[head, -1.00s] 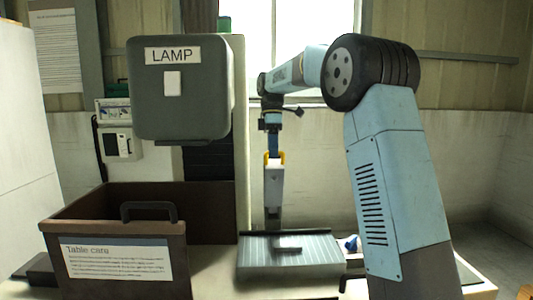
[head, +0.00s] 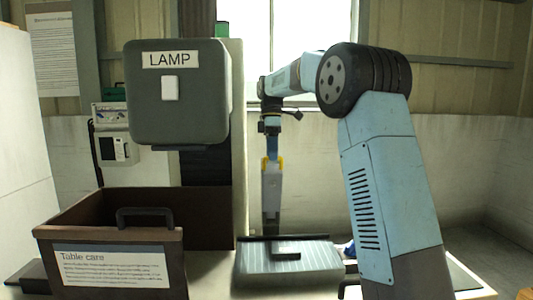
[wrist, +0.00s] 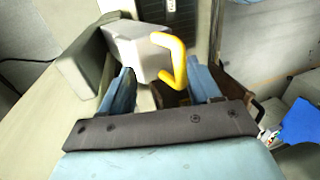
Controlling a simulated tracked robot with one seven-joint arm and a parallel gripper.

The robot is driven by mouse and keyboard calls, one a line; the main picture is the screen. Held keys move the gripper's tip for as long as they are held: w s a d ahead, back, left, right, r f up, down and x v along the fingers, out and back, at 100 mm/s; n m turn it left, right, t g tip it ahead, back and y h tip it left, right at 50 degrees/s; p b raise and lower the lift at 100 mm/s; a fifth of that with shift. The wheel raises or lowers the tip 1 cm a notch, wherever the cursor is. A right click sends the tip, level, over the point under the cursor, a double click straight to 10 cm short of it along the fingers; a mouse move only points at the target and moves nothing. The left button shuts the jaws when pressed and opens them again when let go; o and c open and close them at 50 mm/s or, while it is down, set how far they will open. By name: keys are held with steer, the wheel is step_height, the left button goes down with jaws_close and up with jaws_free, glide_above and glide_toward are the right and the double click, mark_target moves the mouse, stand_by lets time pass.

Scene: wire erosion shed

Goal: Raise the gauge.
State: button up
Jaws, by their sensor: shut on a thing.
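The thing I take for the gauge is a pale grey block (wrist: 137,52) with a yellow handle (wrist: 176,62), seen beyond my fingers in the wrist view. In the head view its grey body (head: 271,188) hangs upright under my wrist, with yellow at its top. My gripper (wrist: 163,90) is shut on it, though the contact is partly hidden. The foot of the block is near the back edge of a ribbed grey plate (head: 255,262). I cannot tell whether it touches anything below.
A dark grey housing marked LAMP (head: 178,115) stands at the left, above a brown open box (head: 55,232) labelled Table care. A dark piece (head: 287,254) lies on the ribbed plate. A blue thing (wrist: 300,122) shows at the right in the wrist view. Open air surrounds my wrist.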

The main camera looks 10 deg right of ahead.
steer(key=v, duration=0.7)
steer(key=shift+r, duration=0.15)
stand_by(0.3)
steer(key=s+d+m+t, duration=0.2)
steer(key=s+m, duration=0.3)
steer(key=s, duration=0.6)
steer(key=s+d+m+t, duration=0.2)
steer(key=s+m, duration=0.2)
steer(key=s, duration=0.7)
steer(key=s+d+f+m+t, duration=0.1)
steer(key=s+f+m+t, duration=0.1)
steer(key=s+f+m, duration=0.2)
steer(key=s+d+f+m+t, duration=0.2)
steer(key=s+f+m, duration=0.2)
steer(key=s+f, duration=0.6)
steer(key=s, duration=0.4)
steer(key=shift+s+f, duration=0.2)
steer(key=shift+s, duration=0.1)
